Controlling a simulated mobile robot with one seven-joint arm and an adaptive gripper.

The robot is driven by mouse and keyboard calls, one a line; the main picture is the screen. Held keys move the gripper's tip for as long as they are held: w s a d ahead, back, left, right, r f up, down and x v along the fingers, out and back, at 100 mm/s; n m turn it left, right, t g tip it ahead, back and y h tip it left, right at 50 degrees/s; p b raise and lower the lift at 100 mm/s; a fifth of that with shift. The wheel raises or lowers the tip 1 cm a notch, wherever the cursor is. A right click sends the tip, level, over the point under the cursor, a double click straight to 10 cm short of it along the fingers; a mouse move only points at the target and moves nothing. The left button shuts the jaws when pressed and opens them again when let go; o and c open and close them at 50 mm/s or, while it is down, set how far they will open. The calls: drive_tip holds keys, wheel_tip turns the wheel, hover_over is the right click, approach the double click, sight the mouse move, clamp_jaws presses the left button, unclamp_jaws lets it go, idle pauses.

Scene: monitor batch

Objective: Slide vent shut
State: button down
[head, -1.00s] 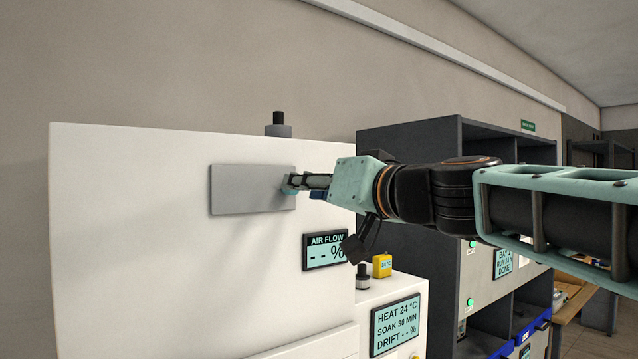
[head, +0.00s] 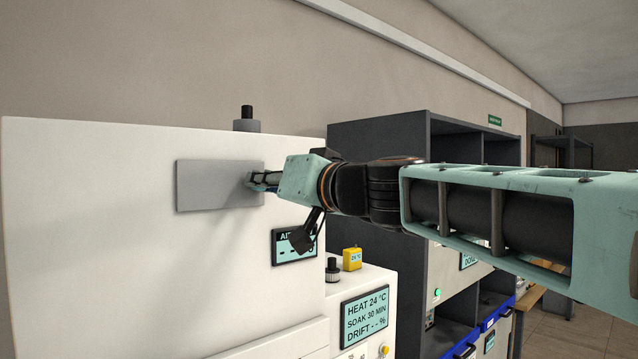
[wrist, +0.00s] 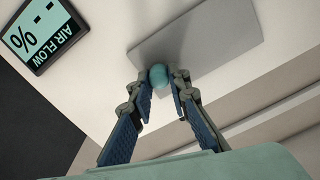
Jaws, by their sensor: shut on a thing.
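The vent's flat grey slide plate (head: 205,186) lies on the upper face of a white cabinet. In the wrist view the plate (wrist: 205,40) shows a round teal knob (wrist: 157,76) near its edge. My gripper (head: 256,181) reaches in from the right at the plate's right end. In the wrist view my gripper (wrist: 164,84) has its two fingers on either side of the knob, shut on it. In the head view the fingers mostly hide the knob. The vent opening itself cannot be seen.
The white cabinet (head: 90,230) carries an AIR FLOW display (head: 283,250), partly hidden by my wrist, reading dashes and %. Below right are a panel reading HEAT 24 °C (head: 364,318), a yellow block (head: 352,259) and a black knob (head: 332,270). Dark shelving (head: 385,145) stands behind my arm.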

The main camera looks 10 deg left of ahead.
sight(187, 184)
idle(0.3)
drive_tip(key=s+a, duration=0.2)
drive_tip(key=s, duration=0.1)
drive_tip(key=s+a+b, duration=0.1)
drive_tip(key=s+a, duration=0.5)
drive_tip(key=shift+f, duration=0.1)
drive_tip(key=c, duration=1.8)
unclamp_jaws()
drive_tip(key=shift+d, duration=0.1)
drive_tip(key=v, duration=1.2)
drive_tip(key=shift+s, duration=0.1)
